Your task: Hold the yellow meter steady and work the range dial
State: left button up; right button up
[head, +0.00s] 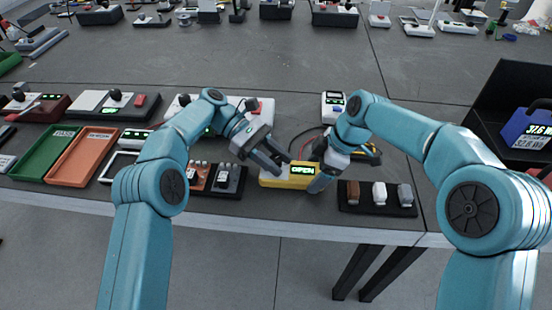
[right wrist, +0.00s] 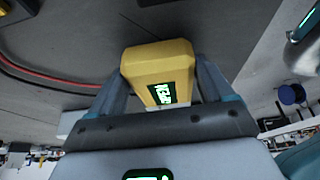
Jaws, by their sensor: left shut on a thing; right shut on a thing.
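The yellow meter (head: 270,181) lies near the table's front edge, its green display reading OPEN. In the right wrist view the meter (right wrist: 158,58) fills the space between my right fingers, its display upside down. My right gripper (head: 318,178) is shut on the meter's body at its right end. My left gripper (head: 280,162) reaches in from the upper left and is shut at the meter's left part, on what appears to be the range dial. The dial itself is hidden by the fingers, so its setting cannot be read.
A dark tray (head: 348,209) with several small blocks is close on the right. A module with switches (head: 228,180) is close on the left. Red and black leads (right wrist: 45,82) run behind the meter. Green (head: 48,154) and orange (head: 80,158) trays lie farther left.

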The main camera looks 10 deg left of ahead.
aim_at(276, 160)
dwell(0.4)
pick_arm(q)
jog(key=o, duration=1)
jog(key=shift+c, duration=0.2)
notch_tip(276, 160, up, 10)
jog(key=shift+s+r, duration=0.1)
jog(key=shift+s, duration=0.05)
